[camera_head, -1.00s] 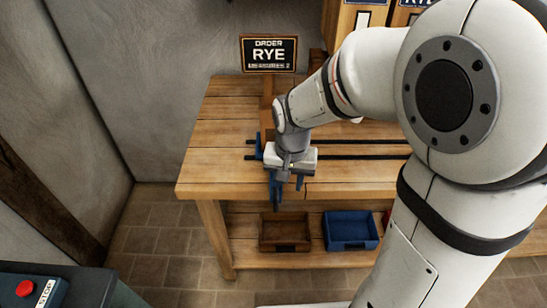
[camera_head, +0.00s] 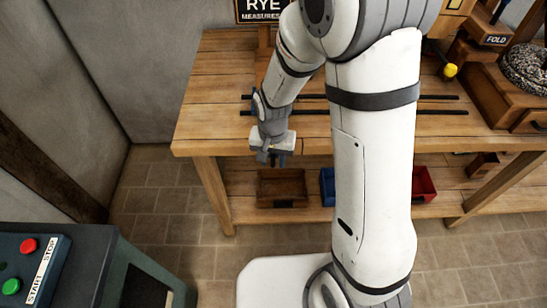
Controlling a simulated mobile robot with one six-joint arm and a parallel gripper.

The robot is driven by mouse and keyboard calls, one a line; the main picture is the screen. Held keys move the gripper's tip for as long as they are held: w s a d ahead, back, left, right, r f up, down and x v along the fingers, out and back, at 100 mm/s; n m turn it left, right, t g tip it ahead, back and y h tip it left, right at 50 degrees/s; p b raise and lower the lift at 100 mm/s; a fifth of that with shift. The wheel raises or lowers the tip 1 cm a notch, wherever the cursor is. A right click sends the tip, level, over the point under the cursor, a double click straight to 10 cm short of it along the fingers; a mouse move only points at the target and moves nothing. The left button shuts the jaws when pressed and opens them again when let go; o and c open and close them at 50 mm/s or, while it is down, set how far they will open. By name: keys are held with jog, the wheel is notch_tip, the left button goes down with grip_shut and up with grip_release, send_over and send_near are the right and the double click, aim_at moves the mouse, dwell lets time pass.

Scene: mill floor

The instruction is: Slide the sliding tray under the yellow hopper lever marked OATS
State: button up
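My gripper (camera_head: 273,158) is over the left part of the bench's front edge, pointing down. Its fingers are small and partly hidden, so I cannot tell whether it is open or shut. Two dark parallel rails (camera_head: 430,111) run along the bench top behind it. I cannot make out the sliding tray; my arm covers part of the rails. A yellow knob (camera_head: 450,71) shows at the back right, right of my arm. No OATS marking is readable.
The wooden bench (camera_head: 205,115) has a clear left part. A sign reading RYE (camera_head: 263,10) stands behind it. A brown bin (camera_head: 282,187), a blue bin (camera_head: 327,187) and a red bin (camera_head: 425,184) are on the lower shelf. A FOLD-marked block (camera_head: 495,40) is at right. A START/STOP panel (camera_head: 32,266) is at lower left.

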grip_shut()
dwell(0.3)
jog(key=shift+d, duration=0.1)
